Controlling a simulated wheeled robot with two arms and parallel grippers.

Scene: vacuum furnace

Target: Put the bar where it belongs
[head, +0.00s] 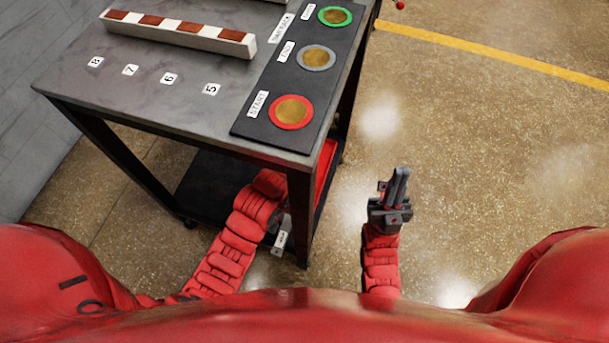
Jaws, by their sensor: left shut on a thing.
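My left gripper (275,226) is low beside the table's front right leg, below the tabletop. It is shut on a small pale bar (282,243) with a dark mark on it, which hangs below the jaws. The jaws themselves are mostly hidden by my arm and the shade. My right gripper (398,184) is over open floor to the right of the table, with its fingers close together and nothing visible between them.
The dark metal table (170,95) has number labels 5 to 8 in front of a white strip (205,38) with brown-red blocks. A black panel (262,130) carries red (291,112), grey (316,57) and green (335,16) ringed discs. Floor on the right is clear.

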